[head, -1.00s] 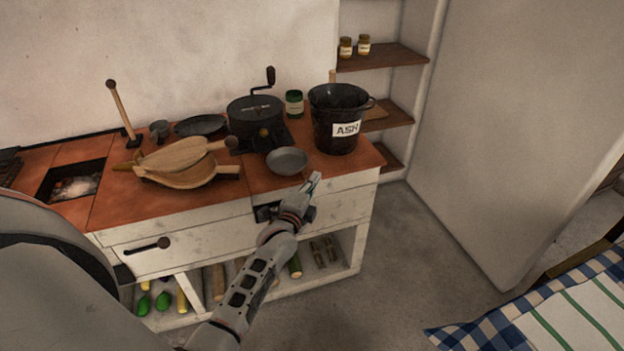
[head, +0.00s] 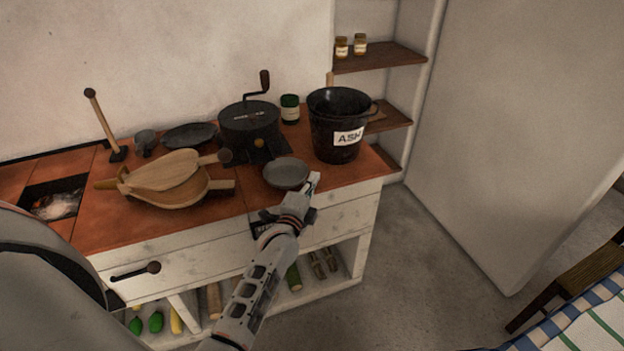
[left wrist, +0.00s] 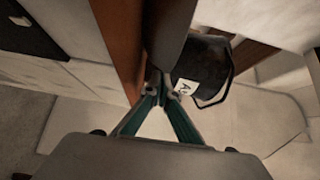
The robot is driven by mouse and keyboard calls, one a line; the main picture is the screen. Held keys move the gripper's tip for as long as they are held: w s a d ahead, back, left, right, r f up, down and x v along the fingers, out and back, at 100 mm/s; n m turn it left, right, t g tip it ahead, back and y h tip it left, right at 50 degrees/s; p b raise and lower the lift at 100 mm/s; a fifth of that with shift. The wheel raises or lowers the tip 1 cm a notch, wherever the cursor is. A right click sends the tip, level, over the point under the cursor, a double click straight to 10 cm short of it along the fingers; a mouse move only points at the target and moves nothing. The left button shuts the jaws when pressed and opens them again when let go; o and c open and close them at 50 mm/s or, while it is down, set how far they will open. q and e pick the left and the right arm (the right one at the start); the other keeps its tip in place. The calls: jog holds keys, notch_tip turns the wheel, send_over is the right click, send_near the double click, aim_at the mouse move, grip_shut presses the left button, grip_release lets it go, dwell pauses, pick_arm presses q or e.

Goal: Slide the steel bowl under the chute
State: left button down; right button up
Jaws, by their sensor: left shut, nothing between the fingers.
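The steel bowl (head: 286,173) is a shallow grey dish near the front edge of the red-brown worktop. The black grinder (head: 249,122) with a crank stands behind it and a little left. The chute is not clearly distinguishable on the grinder's dark front. My left gripper (head: 314,180) is shut and empty, its fingertips at the bowl's right side; I cannot tell whether they touch it. In the left wrist view the fingers (left wrist: 157,88) meet at their tips, close to a dark grey surface that is probably the bowl (left wrist: 167,30). My right gripper is out of view.
The black ash bucket (head: 335,135) stands right of the bowl, close to my gripper. A green-lidded jar (head: 290,109) is behind. Wooden bellows (head: 172,180) lie to the left. A drawer handle (head: 136,271) sticks out of the front.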

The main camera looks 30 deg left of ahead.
aim_at(285, 186)
pick_arm(q)
jog(key=shift+s+a, duration=0.2)
jog(key=shift+a, duration=0.2)
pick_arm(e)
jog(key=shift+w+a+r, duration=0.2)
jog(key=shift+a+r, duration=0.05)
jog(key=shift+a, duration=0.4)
pick_arm(q)
jog(key=shift+s+a+r, duration=0.15)
jog(key=shift+a, duration=0.15)
jog(key=a, duration=0.1)
jog(key=s+a+p, duration=0.2)
jog(key=a, duration=0.1)
jog(key=shift+r, duration=0.2)
jog(key=shift+s+a+f, duration=0.2)
jog(key=shift+s+a, duration=0.15)
jog(key=shift+a, duration=0.1)
jog(key=shift+f, duration=0.15)
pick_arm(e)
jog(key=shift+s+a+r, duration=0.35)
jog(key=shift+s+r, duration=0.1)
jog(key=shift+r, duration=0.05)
